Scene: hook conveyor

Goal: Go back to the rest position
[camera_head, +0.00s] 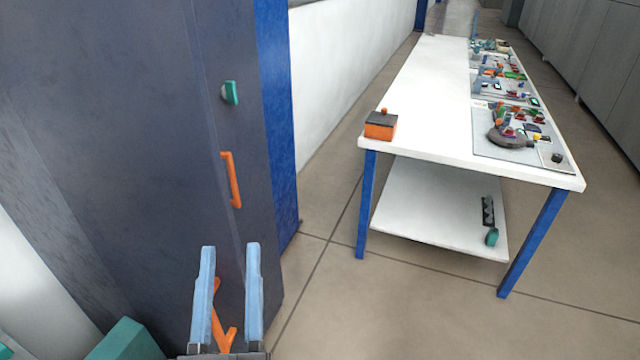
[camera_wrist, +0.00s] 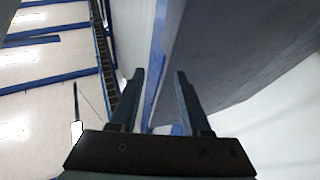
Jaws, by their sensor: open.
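My gripper (camera_head: 231,262) is at the bottom left of the head view, with two light blue fingers pointing up and apart. Nothing is between its fingertips. It is in front of a dark grey cabinet (camera_head: 130,150) with an orange handle (camera_head: 231,180) and a green knob (camera_head: 230,92). Behind the fingers shows an orange forked piece (camera_head: 222,325); I cannot tell what it belongs to. In the wrist view the gripper's two dark fingers (camera_wrist: 161,72) are spread and empty, with a grey surface (camera_wrist: 240,50) beyond them.
A white table (camera_head: 420,110) with blue legs stands at the right. It bears an orange and dark box (camera_head: 380,126) and several grey trays (camera_head: 485,146) of small parts. Its lower shelf (camera_head: 420,210) holds a dark tool with a green end (camera_head: 490,222). The tiled floor between cabinet and table is clear.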

